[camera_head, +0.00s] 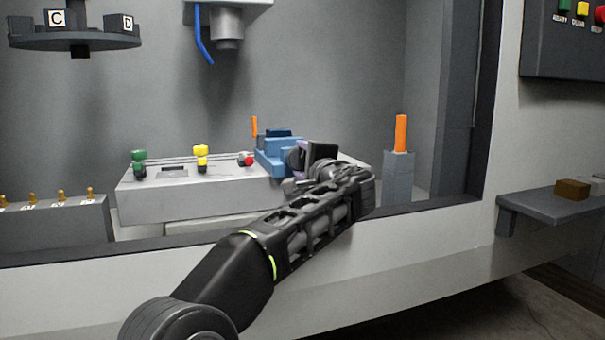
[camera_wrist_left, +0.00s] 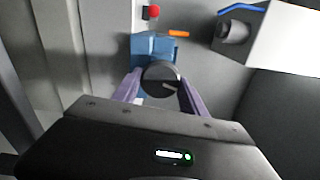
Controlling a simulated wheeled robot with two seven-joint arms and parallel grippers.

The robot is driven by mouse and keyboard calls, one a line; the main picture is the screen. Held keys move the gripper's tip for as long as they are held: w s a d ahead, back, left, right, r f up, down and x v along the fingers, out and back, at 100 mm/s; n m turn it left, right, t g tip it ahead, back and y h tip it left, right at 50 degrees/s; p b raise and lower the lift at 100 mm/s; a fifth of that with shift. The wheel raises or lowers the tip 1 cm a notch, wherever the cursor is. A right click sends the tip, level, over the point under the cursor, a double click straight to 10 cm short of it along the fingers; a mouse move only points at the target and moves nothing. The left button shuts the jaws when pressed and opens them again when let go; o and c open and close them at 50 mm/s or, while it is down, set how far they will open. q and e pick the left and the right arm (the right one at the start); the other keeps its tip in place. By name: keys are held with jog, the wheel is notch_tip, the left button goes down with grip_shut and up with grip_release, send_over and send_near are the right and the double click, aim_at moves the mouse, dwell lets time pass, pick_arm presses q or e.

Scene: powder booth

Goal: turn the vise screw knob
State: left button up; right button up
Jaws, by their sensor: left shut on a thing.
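The blue vise (camera_head: 275,160) stands at the right part of the grey bench block. It also shows in the left wrist view (camera_wrist_left: 146,47). The vise screw knob (camera_wrist_left: 161,76) is a dark round disc with a pale line on its face. In the head view it is hidden behind my gripper. My left gripper (camera_head: 297,158) reaches in from the right side of the vise. In the left wrist view its purple fingers (camera_wrist_left: 160,86) lie on both sides of the knob and are shut on it. My right gripper is in neither view.
Green, yellow and red valves (camera_head: 201,158) line the bench block left of the vise. An orange rod (camera_head: 401,133) stands on a grey post (camera_head: 398,175) at right. The booth's front sill (camera_head: 430,208) runs under my left arm. A spray nozzle (camera_head: 227,30) hangs above.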

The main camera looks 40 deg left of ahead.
pick_arm(q)
jog(key=shift+f+n+b, duration=0.1)
jog(key=shift+n+b, duration=1)
jog(key=shift+n, duration=0.6)
jog(key=o, duration=1.4)
jog(key=v, duration=0.7)
jog(key=shift+s+d, duration=0.25)
jog(key=shift+d, duration=0.1)
